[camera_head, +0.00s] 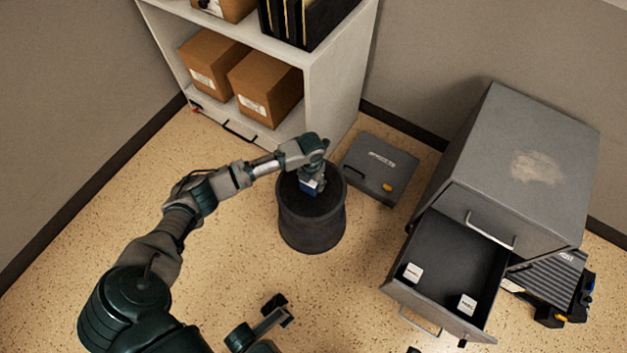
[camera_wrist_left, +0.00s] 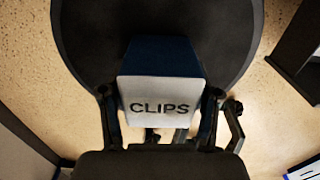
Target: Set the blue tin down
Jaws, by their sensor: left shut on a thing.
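The blue tin (camera_head: 309,186) shows as a small blue block with a pale face in the head view. In the left wrist view the tin (camera_wrist_left: 160,100) has a white face reading CLIPS and a dark blue top. My left gripper (camera_head: 314,178) is shut on it, with a finger at each side. The tin is over the dark round stand (camera_head: 312,232), within its rim. I cannot tell whether the tin touches its surface. The fingertips are partly hidden.
A grey flat case (camera_head: 380,168) lies on the floor right of the stand. A grey cabinet (camera_head: 520,165) has an open drawer (camera_head: 450,255) holding two white-labelled items. A white shelf (camera_head: 338,85) with brown boxes (camera_head: 265,88) stands behind. Floor left of the stand is clear.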

